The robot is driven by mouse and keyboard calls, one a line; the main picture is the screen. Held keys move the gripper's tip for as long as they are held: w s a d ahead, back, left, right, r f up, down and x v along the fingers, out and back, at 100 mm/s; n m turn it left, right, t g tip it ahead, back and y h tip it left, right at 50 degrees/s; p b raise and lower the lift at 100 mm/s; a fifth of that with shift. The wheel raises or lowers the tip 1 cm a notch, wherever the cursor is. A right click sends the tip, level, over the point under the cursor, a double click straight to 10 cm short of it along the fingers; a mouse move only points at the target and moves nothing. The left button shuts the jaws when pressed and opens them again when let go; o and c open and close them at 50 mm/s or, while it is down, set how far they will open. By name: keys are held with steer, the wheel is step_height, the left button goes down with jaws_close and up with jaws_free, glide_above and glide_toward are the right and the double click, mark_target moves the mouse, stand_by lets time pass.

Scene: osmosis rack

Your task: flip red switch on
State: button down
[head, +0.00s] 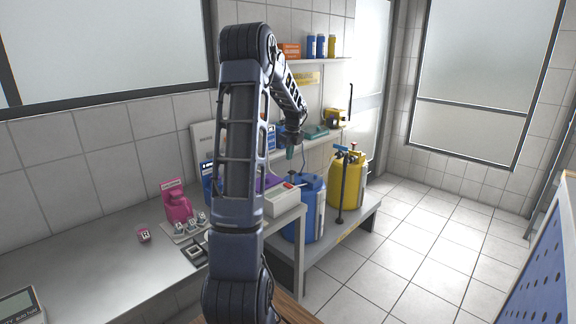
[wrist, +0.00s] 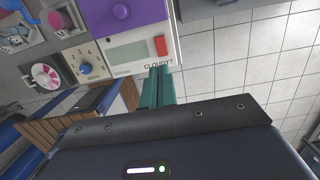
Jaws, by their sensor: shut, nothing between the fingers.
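The red switch (wrist: 160,46) sits on the face of a white device (wrist: 118,74), beside a small display (wrist: 128,52) and above the printed word "CLOUDY?". In the head view the red switch (head: 288,185) is a small spot on top of the white device (head: 283,205) at the bench's right end. My gripper (wrist: 158,72) is shut and empty, its teal fingers together. In the wrist view the fingertips show just below the switch, over the label. In the head view my gripper (head: 290,151) hangs above the device, apart from it. Whether the switch is on or off I cannot tell.
A purple part (wrist: 110,14) adjoins the display. A panel with a blue knob (wrist: 86,68) and a round dial (wrist: 45,75) lie left of the device. Blue (head: 304,220) and yellow (head: 347,183) containers stand on the low shelf.

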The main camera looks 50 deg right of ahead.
mark_target(289, 186)
steer(key=f, duration=0.4)
steer(key=w+f, duration=0.1)
steer(key=f, duration=0.7)
steer(key=shift+w+f, duration=0.4)
steer(key=shift+w+a+f+g, duration=0.15)
steer(key=shift+w+f+g, duration=0.05)
steer(key=shift+f+g, duration=0.45)
steer(key=shift+w+f+g, duration=0.1)
steer(key=shift+f+g, duration=0.05)
steer(key=shift+g, duration=0.6)
steer(key=shift+a+g, duration=0.1)
steer(key=shift+g, duration=0.3)
steer(key=shift+s+d, duration=0.25)
steer(key=shift+s, duration=0.7)
steer(key=w+r, duration=0.4)
steer(key=r, duration=1.1)
